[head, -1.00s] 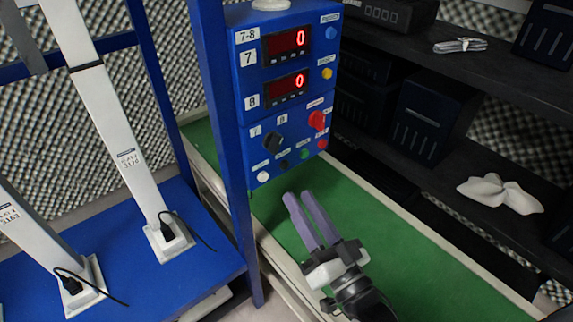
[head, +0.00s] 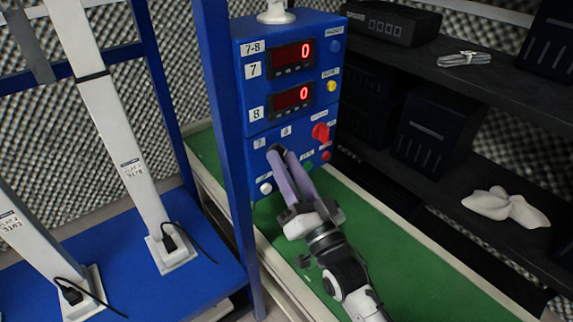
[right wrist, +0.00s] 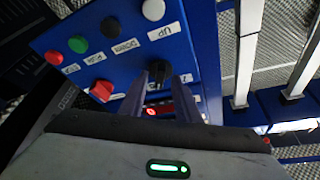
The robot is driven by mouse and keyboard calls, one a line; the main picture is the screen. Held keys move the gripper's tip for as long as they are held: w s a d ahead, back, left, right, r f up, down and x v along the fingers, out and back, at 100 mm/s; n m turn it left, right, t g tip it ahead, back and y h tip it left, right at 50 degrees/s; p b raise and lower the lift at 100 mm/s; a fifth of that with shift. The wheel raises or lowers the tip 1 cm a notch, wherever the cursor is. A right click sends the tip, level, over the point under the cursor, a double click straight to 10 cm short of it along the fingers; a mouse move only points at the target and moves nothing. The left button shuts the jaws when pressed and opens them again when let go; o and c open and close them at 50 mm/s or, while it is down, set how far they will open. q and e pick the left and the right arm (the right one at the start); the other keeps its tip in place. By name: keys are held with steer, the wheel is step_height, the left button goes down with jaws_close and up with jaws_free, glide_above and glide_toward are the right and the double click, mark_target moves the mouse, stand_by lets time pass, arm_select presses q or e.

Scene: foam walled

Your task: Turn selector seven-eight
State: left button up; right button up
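The blue control box (head: 288,95) carries the label 7-8, with rows 7 and 8 each showing a red 0. Its black selector knob (right wrist: 158,68) sits low on the panel between the marks 7 and 8. In the head view only a dark bit of it shows behind my fingertips. My right gripper (head: 281,153) reaches up to the knob with its two purple fingers apart. In the right wrist view the fingers (right wrist: 160,78) stand one on each side of the knob, with gaps showing; contact is not clear. My left gripper is not in view.
A red knob (head: 321,132) and several small coloured buttons sit close to the selector. A blue post (head: 228,150) stands just left of the box. Green surface (head: 400,270) lies clear below. Dark shelves (head: 480,100) with boxes are at the right.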

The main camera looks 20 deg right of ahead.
jaws_close()
steer(key=shift+n, duration=0.3)
steer(key=n+y, duration=0.1)
steer(key=n, duration=0.1)
steer(key=n+y, duration=0.1)
steer(key=n, duration=0.1)
steer(key=shift+d+n+y, duration=0.15)
steer(key=shift+n+y, duration=0.25)
steer(key=n+g+y, duration=0.1)
steer(key=n, duration=0.3)
steer(key=n+g+y+p, duration=0.1)
steer(key=n+y, duration=0.1)
steer(key=n, duration=0.2)
steer(key=n+g+y, duration=0.1)
steer(key=n+y, duration=0.1)
steer(key=n, duration=0.2)
steer(key=shift+w+d+p, duration=0.1)
steer(key=shift+d+p, duration=0.1)
steer(key=shift+p, duration=0.2)
steer(key=shift+y, duration=0.4)
